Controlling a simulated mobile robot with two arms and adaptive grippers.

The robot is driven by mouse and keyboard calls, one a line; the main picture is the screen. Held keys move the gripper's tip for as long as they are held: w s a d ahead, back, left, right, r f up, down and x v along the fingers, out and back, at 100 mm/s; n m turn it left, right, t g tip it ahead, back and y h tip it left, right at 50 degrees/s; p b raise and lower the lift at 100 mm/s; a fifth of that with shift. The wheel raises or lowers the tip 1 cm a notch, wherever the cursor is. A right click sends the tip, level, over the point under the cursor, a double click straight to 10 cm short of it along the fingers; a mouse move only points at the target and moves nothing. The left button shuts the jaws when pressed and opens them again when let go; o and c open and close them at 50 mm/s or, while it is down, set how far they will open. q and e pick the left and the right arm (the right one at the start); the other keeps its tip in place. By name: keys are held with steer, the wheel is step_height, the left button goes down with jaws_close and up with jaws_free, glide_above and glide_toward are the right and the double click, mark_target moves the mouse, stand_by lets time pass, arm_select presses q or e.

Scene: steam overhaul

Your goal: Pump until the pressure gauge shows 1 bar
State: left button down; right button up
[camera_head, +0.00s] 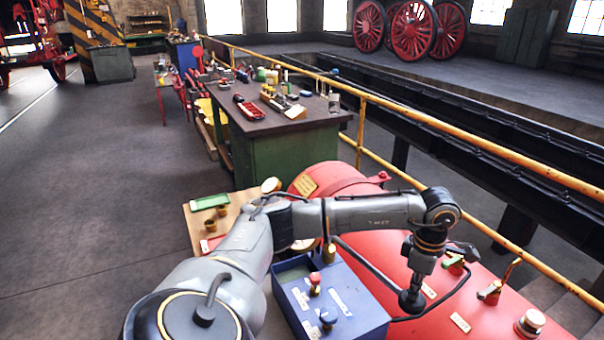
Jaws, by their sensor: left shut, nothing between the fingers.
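The blue pump box (352,322) stands at the lower middle, with a red-topped knob and a blue-topped knob on it. A dark lever (362,262) slants from behind the box down to the right, towards a dark round end. My left arm reaches over the box, and my left gripper (411,298) points down, shut, at the lever's end. It appears to touch the lever, but I cannot tell for certain. A pale round face with a brass rim (304,244), perhaps the gauge, is mostly hidden behind my arm. No reading is legible. My right gripper is not in view.
The red boiler (458,311) lies beside the box, with valves and brass fittings on top. A wooden board (191,222) with small parts is behind my arm. A yellow railing (492,167) runs along the right. A green workbench (276,150) stands behind. Floor at left is clear.

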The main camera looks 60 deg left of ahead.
arm_select(q)
steer(key=shift+f+b, duration=3.3)
steer(key=shift+f, duration=1.45)
steer(key=r+p, duration=0.2)
steer(key=r, duration=0.2)
steer(key=r+p, duration=0.3)
steer(key=r, duration=0.1)
steer(key=r+p, duration=0.3)
steer(key=r, duration=0.2)
steer(key=shift+a, duration=0.25)
steer(key=shift+w, duration=0.1)
step_height(320, 180, up, 5)
steer(key=p, duration=0.3)
